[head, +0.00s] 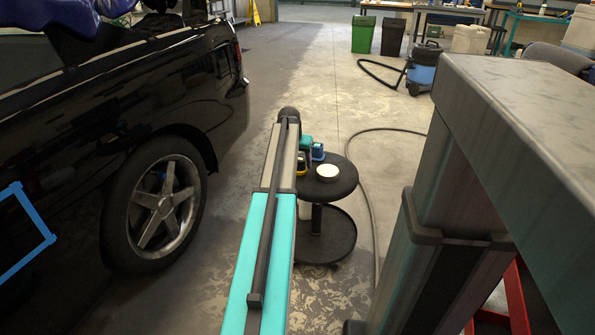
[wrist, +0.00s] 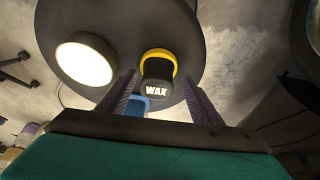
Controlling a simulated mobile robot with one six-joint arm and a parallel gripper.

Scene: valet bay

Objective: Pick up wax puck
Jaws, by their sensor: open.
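The wax puck (wrist: 157,72) is black with a yellow band and white "WAX" lettering. It sits on a round dark stool-like cart top (wrist: 60,18). In the wrist view my gripper (wrist: 161,76) is open, its two ridged dark fingers on either side of the puck's near part, with visible gaps. I cannot tell how far above the top the fingertips are. In the head view the puck (head: 302,167) shows partly beside my arm, on the cart's round top (head: 340,188); my fingers are not clearly visible there.
A white-topped round tin (head: 327,172) stands close to the puck, and in the wrist view (wrist: 84,59). A blue item (head: 318,152) is also near. A black car (head: 120,120) stands left. A dark hose (head: 372,200) runs along the floor right of the cart.

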